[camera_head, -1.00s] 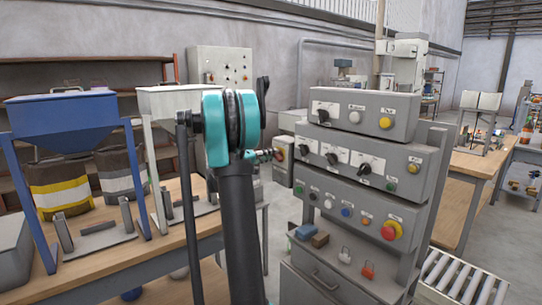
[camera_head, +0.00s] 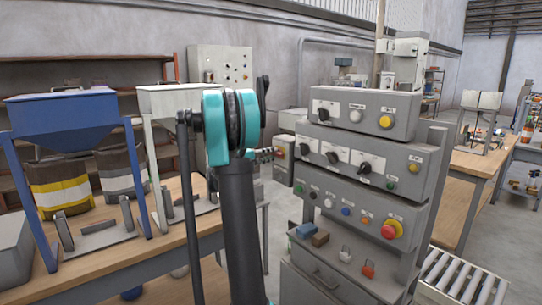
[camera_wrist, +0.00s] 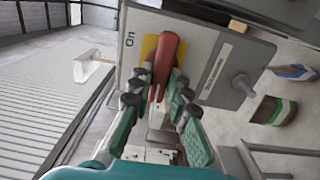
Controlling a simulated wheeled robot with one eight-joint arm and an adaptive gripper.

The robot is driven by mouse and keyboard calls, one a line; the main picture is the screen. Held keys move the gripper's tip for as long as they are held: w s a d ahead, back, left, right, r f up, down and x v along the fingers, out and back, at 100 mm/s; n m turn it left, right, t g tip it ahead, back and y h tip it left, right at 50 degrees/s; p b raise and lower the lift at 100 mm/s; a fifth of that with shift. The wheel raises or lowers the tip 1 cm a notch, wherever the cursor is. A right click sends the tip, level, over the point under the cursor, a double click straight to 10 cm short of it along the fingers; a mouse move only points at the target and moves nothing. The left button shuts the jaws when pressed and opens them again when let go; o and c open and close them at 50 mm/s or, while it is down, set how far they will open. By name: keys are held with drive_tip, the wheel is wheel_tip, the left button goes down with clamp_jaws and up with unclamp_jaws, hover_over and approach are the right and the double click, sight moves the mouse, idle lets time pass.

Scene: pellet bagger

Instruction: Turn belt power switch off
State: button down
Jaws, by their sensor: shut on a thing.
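The belt power switch shows in the wrist view as a red handle (camera_wrist: 167,55) on a yellow plate (camera_wrist: 150,47), set on a grey box face (camera_wrist: 205,55). An "On" label is printed left of the handle's upper end; other lettering on the right is too blurred to read surely. The handle stands nearly upright in that picture, tilted slightly. My gripper (camera_wrist: 160,92) is shut on the handle's lower part, a finger on each side. In the head view my gripper (camera_head: 263,155) is small, beside the switch box (camera_head: 282,158), partly hidden by my arm.
A grey control panel (camera_head: 370,150) with several knobs and buttons stands close to the right of my arm. A wooden table (camera_head: 110,262) with a blue hopper (camera_head: 60,120) is on the left. A roller conveyor (camera_head: 450,280) lies at lower right. A grey knob (camera_wrist: 243,85) sticks out beside the handle.

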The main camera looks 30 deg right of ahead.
drive_tip(key=c, duration=1.4)
unclamp_jaws()
drive_tip(key=shift+d, duration=0.1)
drive_tip(key=shift+c, duration=0.2)
drive_tip(key=s+a, duration=0.1)
drive_tip(key=a, duration=1.1)
drive_tip(key=s+a+f+m+t+y, duration=0.1)
drive_tip(key=s+a+f+t+y, duration=0.2)
drive_tip(key=s+a+f+y, duration=1.5)
drive_tip(key=s+a+f, duration=0.9)
drive_tip(key=s+a, duration=0.1)
drive_tip(key=a, duration=0.2)
drive_tip(key=shift+f, duration=0.25)
